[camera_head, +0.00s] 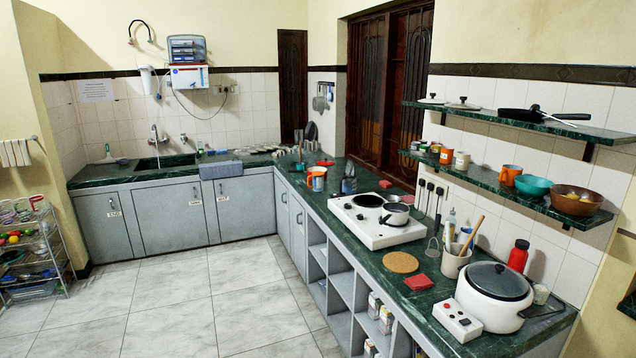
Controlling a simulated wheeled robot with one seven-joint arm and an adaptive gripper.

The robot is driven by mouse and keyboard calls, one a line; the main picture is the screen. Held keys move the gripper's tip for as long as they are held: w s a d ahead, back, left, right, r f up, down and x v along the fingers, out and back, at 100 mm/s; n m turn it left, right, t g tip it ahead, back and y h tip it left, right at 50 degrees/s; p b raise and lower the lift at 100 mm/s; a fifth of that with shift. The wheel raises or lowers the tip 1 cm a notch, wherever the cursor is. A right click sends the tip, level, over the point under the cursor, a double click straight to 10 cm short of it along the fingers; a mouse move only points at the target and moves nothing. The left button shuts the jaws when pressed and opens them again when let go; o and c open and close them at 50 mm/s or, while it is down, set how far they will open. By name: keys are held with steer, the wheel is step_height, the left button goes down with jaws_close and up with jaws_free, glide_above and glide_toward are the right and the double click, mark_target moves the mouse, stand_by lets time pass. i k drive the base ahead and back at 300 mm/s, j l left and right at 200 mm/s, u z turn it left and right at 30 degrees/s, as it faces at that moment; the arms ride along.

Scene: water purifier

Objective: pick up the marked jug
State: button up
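I cannot clearly pick out a jug with a mark on it in this view. An orange and white cup-like vessel (317,178), perhaps a jug, stands upright on the green counter (352,237) near the inner corner. It is too small to tell whether it carries a mark. My gripper is not in view.
A white stove (377,220) with a pan, a large white cooker (493,296) and shelves line the right. A wire rack (35,255) stands left. The tiled floor is clear.

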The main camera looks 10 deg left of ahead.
mark_target(318, 176)
steer(key=i+j+u, duration=0.3)
steer(key=i+u, duration=0.25)
steer(key=i, duration=0.15)
steer(key=i+j+u, duration=0.15)
steer(key=i+u, duration=0.25)
steer(key=i, duration=2.7)
steer(key=i+j+z, duration=0.15)
steer(key=i, duration=0.8)
steer(key=i+j+z, duration=0.15)
steer(key=i+z, duration=0.25)
steer(key=i+j+z, duration=0.35)
steer(key=i, duration=0.2)
steer(key=i+j+z, duration=0.4)
steer(key=i+l, duration=0.05)
